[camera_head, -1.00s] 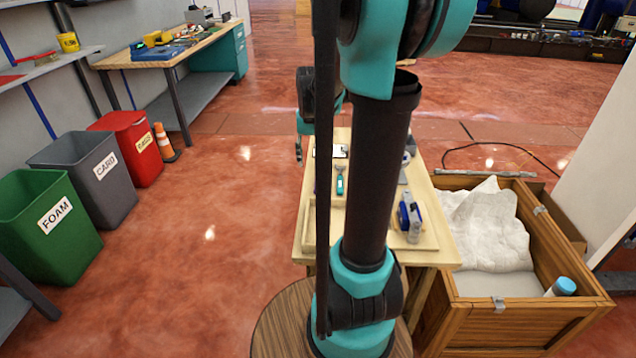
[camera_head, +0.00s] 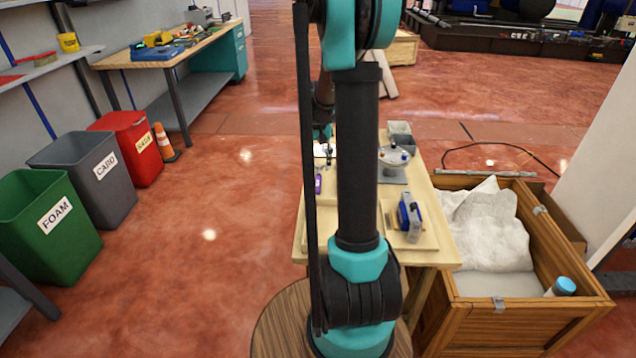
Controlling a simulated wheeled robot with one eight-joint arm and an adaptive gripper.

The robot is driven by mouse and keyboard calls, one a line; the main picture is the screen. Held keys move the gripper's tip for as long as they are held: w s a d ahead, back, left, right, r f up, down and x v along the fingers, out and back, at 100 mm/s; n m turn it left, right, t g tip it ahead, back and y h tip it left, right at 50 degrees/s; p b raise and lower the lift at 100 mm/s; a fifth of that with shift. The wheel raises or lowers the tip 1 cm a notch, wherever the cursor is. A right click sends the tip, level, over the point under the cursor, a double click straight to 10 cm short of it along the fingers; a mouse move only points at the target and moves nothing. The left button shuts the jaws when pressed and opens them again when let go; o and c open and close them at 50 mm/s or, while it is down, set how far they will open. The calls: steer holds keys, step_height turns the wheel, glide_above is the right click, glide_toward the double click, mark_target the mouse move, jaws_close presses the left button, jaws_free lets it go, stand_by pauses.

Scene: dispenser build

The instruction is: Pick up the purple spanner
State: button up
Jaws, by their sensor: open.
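A small purple piece (camera_head: 318,184), likely the handle of the purple spanner, shows on the wooden table just left of my arm. The rest of it is hidden behind my arm's dark links. My gripper (camera_head: 327,153) is small and partly hidden behind the arm, over the far left part of the table, beyond the purple piece in the picture. It is open, and I see nothing held in it. I cannot tell its height above the table.
The wooden table (camera_head: 445,237) also bears a blue-and-grey tool (camera_head: 410,216) and a round grey device (camera_head: 394,156). A wooden crate (camera_head: 540,320) with white packing stands at the right. Floor at the left is clear, up to several bins.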

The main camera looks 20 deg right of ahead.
mark_target(318, 183)
step_height(318, 183, down, 7)
steer(key=shift+s+a+f, duration=0.1)
steer(key=shift+s+a, duration=0.05)
jaws_close()
stand_by(0.6)
